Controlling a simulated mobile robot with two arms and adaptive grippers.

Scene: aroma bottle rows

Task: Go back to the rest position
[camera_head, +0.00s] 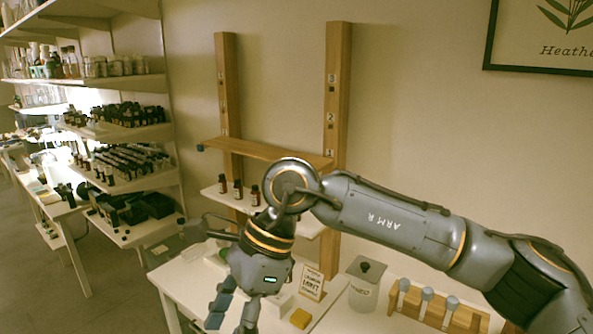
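My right arm, marked "ARM R", reaches in from the right across the front of the shelf unit. My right gripper (234,312) points down over the left part of the white table (180,290). Its fingers are apart with nothing seen between them; the tips reach near the bottom edge of the picture. My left gripper is not in view. Three small dark bottles (238,190) stand in a row on the white lower shelf (212,192), behind my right wrist. The arm hides part of that shelf to their right.
Two wooden posts (338,120) carry a wooden upper shelf (262,150). Stocked shelving (150,83) lines the left.

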